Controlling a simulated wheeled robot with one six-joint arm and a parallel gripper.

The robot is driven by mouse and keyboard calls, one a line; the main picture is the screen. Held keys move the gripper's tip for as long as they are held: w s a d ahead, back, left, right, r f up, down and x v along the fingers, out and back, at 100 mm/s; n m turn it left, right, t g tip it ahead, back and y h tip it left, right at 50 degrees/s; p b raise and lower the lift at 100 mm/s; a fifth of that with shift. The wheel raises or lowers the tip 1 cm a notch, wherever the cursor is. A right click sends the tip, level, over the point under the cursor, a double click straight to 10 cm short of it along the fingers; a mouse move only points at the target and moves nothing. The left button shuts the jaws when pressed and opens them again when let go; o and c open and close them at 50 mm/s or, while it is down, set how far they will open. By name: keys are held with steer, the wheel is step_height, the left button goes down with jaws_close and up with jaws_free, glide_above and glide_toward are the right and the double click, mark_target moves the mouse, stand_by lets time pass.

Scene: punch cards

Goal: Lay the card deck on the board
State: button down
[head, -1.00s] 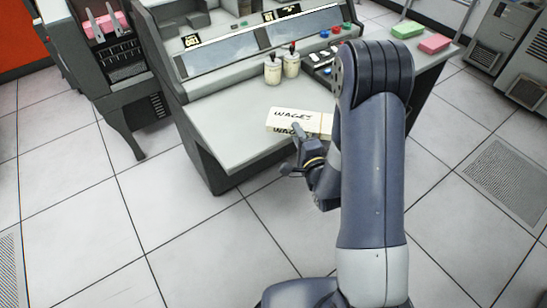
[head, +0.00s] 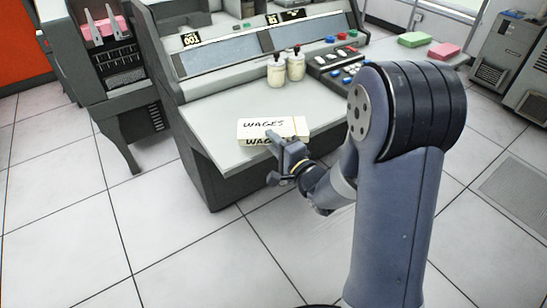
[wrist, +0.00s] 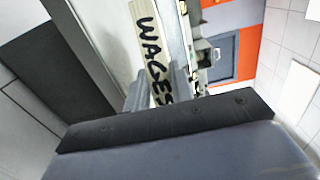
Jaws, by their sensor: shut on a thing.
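The card deck (head: 262,126) is a cream block with "WAGES" lettered in black on its top and front side. My gripper (head: 276,138) is shut on its near side and holds it level over the front part of the console's grey desk top (head: 205,118). I cannot tell whether the deck touches the surface. In the wrist view the deck (wrist: 146,50) shows edge-on at the gripper, its lettering running down. No separate board stands out; the desk top is the flat surface under the deck.
Two cream bottles (head: 277,72) stand behind the deck. A panel of red and blue buttons (head: 338,62) is to their right. Green (head: 413,40) and pink (head: 444,50) blocks lie at the far right. The desk top left of the deck is clear.

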steer(key=shift+f+b, duration=0.6)
steer(key=shift+f, duration=1.65)
steer(key=shift+f, duration=0.15)
steer(key=c, duration=1.2)
jaws_free()
steer(key=shift+c, duration=0.2)
